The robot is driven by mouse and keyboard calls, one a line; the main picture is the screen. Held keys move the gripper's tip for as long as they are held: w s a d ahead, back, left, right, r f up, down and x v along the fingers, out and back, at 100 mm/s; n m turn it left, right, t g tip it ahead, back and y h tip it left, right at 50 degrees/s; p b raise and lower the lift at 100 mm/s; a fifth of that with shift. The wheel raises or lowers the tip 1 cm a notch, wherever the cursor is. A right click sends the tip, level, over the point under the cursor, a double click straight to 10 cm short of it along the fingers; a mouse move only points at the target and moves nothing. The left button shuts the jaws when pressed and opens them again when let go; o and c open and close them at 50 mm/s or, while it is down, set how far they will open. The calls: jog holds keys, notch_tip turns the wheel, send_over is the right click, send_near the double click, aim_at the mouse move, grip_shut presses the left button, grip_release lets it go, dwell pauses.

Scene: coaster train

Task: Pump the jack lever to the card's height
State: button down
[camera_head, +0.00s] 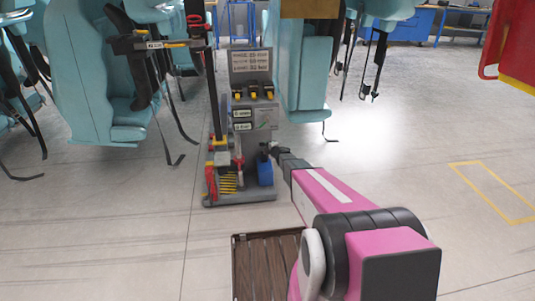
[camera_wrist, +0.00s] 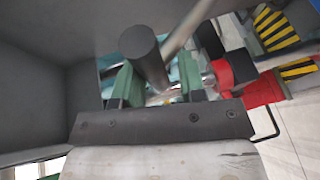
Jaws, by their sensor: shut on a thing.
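A grey jack stand (camera_head: 262,140) stands on the floor at the centre of the head view. Its upper board (camera_head: 251,62) carries lines of text, and smaller label cards (camera_head: 242,114) sit below it; the text is too small to read. My gripper (camera_head: 271,150) is at the stand's right side. In the wrist view its green-padded fingers (camera_wrist: 157,82) are shut on a dark round bar, which looks like the jack lever (camera_wrist: 144,52). A red jack part (camera_wrist: 233,80) with a metal rod is just right of the fingers. The lever's far end is hidden.
Teal ride seats (camera_head: 100,75) hang left of the stand, and more (camera_head: 303,80) hang behind it, with dangling straps. A brown slatted crate (camera_head: 268,265) is below my arm. A red panel (camera_head: 518,50) is at the right edge.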

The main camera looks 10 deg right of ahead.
jog(key=shift+w+r, duration=0.15)
jog(key=shift+w, duration=0.95)
jog(key=c, duration=0.9)
grip_release()
jog(key=shift+w, duration=0.1)
jog(key=shift+c, duration=0.2)
jog(key=v, duration=1.2)
jog(key=shift+a, duration=0.2)
jog(key=shift+r, duration=0.1)
